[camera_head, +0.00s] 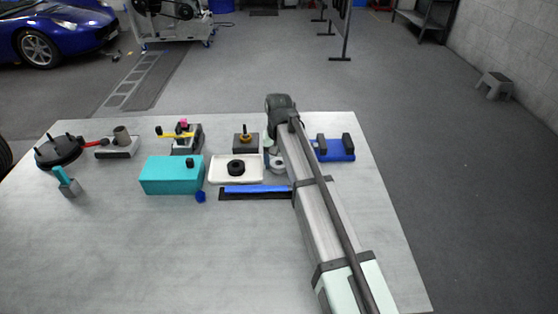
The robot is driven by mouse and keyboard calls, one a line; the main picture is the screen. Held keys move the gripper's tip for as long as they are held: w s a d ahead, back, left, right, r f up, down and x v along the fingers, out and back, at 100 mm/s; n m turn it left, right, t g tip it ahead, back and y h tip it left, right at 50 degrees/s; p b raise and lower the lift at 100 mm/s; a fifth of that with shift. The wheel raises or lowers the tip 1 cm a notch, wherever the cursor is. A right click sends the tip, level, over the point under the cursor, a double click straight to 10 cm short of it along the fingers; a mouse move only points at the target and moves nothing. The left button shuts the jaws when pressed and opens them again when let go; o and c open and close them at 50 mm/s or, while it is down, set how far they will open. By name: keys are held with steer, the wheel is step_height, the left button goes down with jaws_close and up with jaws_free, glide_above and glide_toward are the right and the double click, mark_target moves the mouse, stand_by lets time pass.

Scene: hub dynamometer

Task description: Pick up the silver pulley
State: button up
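My arm reaches from the lower right to the far middle of the table, and its dark wrist end (282,106) bends down there. My gripper is mostly hidden behind the arm, so its fingers cannot be made out. A small round silver-grey thing (277,166) shows just left of the arm, below the wrist. It may be the silver pulley, but it is partly covered and too small to tell. Whether my gripper touches it cannot be seen.
Left of the arm are a white tray (214,174) with a black ring (236,168), a dark block with a spindle (246,141), a teal box (170,175) and a blue bar (256,189). A blue base (335,156) stands right. The table's front left is clear.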

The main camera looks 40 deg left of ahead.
steer(key=c, duration=0.6)
steer(key=shift+r, duration=0.2)
steer(key=shift+r, duration=3.85)
